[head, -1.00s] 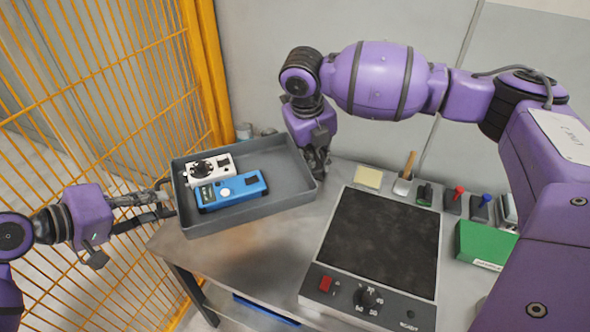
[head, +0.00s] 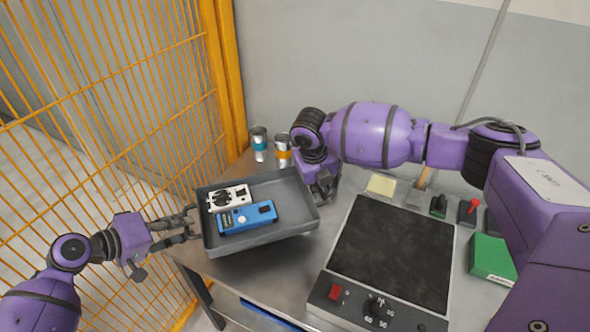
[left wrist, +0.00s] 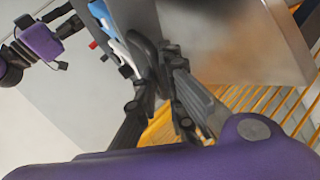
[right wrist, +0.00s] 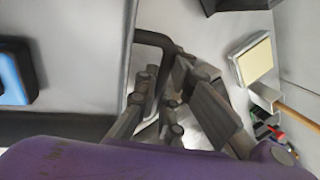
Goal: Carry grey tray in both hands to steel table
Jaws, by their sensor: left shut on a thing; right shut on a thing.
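The grey tray (head: 290,232) is in the head view, left of centre, over the left part of the steel table (head: 232,275). A white device (head: 229,198) and a blue device (head: 246,217) lie in it. My left gripper (head: 192,222) is shut on the tray's left end; the left wrist view shows its fingers (left wrist: 160,85) at a dark handle. My right gripper (head: 325,190) is at the tray's right end, partly hidden by its own wrist; the right wrist view shows its fingers (right wrist: 170,85) shut on a dark handle. I cannot tell whether the tray touches the table.
A black-topped hot plate (head: 392,250) stands right of the tray. A yellow pad (head: 381,185), several small tools and a green box (head: 491,257) line the back right. An orange mesh fence (head: 110,90) closes the left.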

